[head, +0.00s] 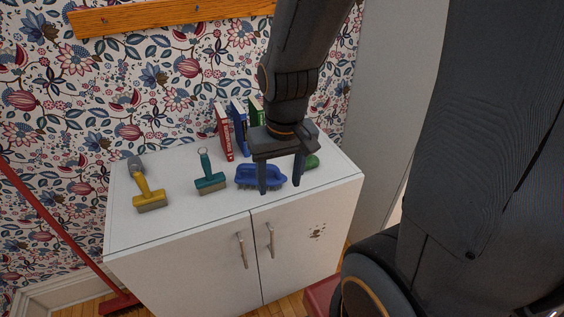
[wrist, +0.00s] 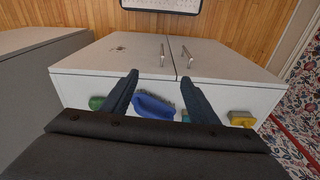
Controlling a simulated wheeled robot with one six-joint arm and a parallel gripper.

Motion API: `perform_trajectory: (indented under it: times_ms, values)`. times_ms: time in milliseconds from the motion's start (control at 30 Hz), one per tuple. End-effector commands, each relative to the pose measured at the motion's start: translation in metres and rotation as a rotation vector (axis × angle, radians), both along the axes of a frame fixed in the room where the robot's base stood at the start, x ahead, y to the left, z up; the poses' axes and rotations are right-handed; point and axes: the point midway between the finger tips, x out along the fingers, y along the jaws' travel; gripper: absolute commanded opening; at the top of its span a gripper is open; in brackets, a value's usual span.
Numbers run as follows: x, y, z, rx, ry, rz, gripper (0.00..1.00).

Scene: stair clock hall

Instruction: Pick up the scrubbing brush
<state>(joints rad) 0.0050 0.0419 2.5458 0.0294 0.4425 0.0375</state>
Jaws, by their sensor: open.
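The scrubbing brush (head: 246,174) is blue, with bristles showing along its lower edge. It lies on top of the white cabinet (head: 170,222), near the front edge. My gripper (head: 280,188) is open over it, and its left finger hides part of the brush in the head view. In the wrist view the brush (wrist: 153,106) shows between the two fingers of my gripper (wrist: 160,76). The fingers hold nothing. I cannot tell how far above the cabinet top the fingertips are.
A green object (head: 312,161) sits close to the right finger. Red (head: 223,132), blue and green books stand behind, by the wall. A red broom (head: 60,235) leans left of the cabinet.

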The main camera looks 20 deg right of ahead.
Motion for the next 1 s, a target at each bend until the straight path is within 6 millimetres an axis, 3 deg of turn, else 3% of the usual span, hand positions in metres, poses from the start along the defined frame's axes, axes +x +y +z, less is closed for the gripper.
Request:
perform_trajectory:
  times_ms: [133, 300, 500, 700, 1000]
  values:
    - [0.03, 0.006, -0.012, 0.092, 0.037, -0.333, 0.62]
    - [0.086, 0.0, -0.036, 0.261, 0.125, -1.0, 0.62]
    - [0.145, -0.009, -0.06, 0.424, 0.247, -1.626, 0.62]
    - [0.171, -0.012, -0.072, 0.494, 0.317, -1.892, 0.62]
    - [0.175, 0.0, -0.098, 0.497, 0.324, -1.908, 0.62]
